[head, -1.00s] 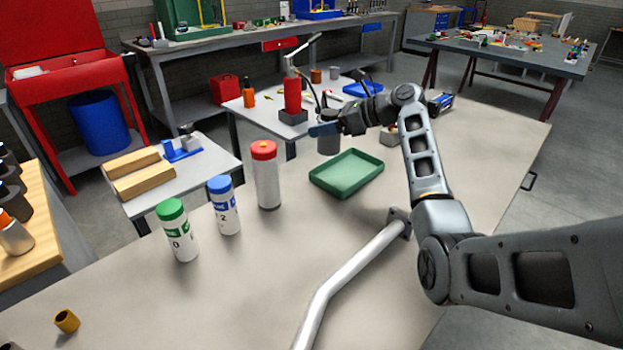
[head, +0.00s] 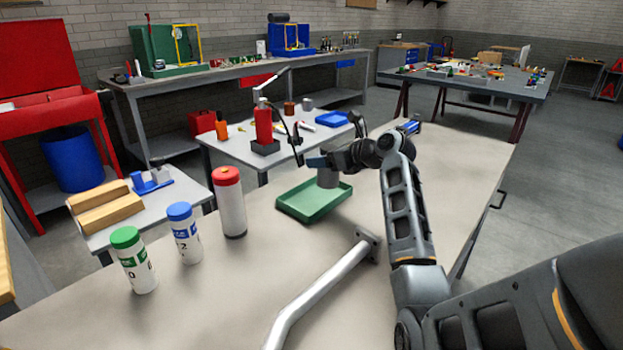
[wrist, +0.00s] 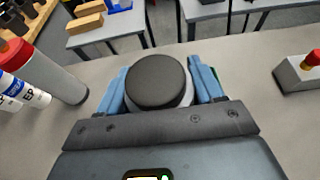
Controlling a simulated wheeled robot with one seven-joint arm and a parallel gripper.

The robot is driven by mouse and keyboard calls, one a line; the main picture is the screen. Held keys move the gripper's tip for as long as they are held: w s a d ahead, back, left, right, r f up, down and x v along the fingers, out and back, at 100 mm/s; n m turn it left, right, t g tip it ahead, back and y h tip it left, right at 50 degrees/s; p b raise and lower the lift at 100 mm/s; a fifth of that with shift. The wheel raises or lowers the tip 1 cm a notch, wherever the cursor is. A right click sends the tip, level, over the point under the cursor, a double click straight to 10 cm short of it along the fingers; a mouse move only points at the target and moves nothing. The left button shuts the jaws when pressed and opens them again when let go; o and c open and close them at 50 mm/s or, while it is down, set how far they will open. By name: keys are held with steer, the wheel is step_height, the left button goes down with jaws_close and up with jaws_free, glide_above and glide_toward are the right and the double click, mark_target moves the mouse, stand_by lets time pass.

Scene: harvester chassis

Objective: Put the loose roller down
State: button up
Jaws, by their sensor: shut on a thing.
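My gripper (head: 322,162) is shut on a grey cylindrical roller (head: 328,179), held upright. In the wrist view the roller's dark round top (wrist: 156,80) sits between the two blue fingers of my gripper (wrist: 160,88). In the head view the roller's lower end overlaps the back right part of the green tray (head: 290,211). I cannot tell whether it touches the tray. The tray looks otherwise empty and is almost wholly hidden in the wrist view.
A tall red-capped canister (head: 229,205), a blue-capped bottle (head: 185,235) and a green-capped bottle (head: 134,262) stand left of the tray on the bench (head: 225,290). A bent grey pipe (head: 318,290) lies in front. Bench between bottles and pipe is clear.

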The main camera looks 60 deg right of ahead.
steer(key=shift+w+d+f, duration=0.25)
steer(key=shift+w+f, duration=0.55)
steer(key=shift+f, duration=0.35)
steer(key=shift+w+d+f, duration=0.25)
steer(key=shift+w+f, duration=0.5)
steer(key=shift+f, duration=0.35)
steer(key=shift+w+d+f, duration=0.25)
steer(key=shift+w+f, duration=0.55)
steer(key=shift+f, duration=0.35)
steer(key=shift+f, duration=0.15)
steer(key=o, duration=1.5)
steer(key=shift+c, duration=0.2)
steer(key=shift+s, duration=0.1)
steer(key=v, duration=1.2)
